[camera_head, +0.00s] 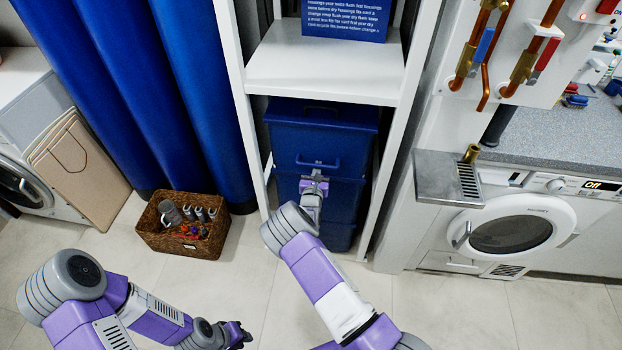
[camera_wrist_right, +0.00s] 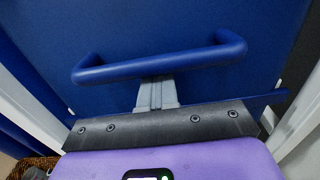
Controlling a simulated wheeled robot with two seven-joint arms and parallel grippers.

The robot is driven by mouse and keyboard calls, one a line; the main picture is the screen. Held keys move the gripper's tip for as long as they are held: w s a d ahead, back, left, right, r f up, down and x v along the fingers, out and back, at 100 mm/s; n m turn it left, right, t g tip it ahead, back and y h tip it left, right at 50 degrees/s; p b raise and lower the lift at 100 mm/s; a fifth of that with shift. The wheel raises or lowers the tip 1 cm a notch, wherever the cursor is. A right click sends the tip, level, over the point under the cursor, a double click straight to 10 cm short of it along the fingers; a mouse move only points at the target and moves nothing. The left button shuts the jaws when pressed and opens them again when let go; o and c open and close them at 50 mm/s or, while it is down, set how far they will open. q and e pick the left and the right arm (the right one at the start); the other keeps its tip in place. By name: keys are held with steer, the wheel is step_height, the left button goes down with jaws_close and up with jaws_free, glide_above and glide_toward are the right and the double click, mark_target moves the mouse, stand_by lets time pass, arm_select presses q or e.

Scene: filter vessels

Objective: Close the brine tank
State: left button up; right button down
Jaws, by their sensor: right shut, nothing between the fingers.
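The blue brine tank (camera_head: 325,138) stands inside the white shelf frame, below its middle shelf. A bar handle (camera_head: 318,163) crosses its front and also shows in the right wrist view (camera_wrist_right: 160,65). My right gripper (camera_head: 315,178) is at the tank's front, just below this handle. In the right wrist view its grey fingers (camera_wrist_right: 156,92) are together and empty, with their tips at or behind the bar; whether they touch it I cannot tell. My left gripper (camera_head: 238,334) is low in the head view, away from the tank; its finger opening is unclear.
White shelf posts (camera_head: 392,150) stand close on both sides of the tank. A wicker basket (camera_head: 160,238) with several small items sits on the floor to the left, before blue curtains (camera_head: 110,80). A washing machine (camera_head: 510,235) and metal drip tray (camera_head: 440,178) are at right.

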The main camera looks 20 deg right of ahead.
arm_select(q)
steer(key=shift+w+f, duration=0.2)
steer(key=shift+w, duration=0.25)
arm_select(e)
steer(key=x, duration=0.2)
steer(key=shift+w+d+r, duration=0.2)
steer(key=shift+w+r, duration=0.05)
steer(key=shift+r, duration=0.05)
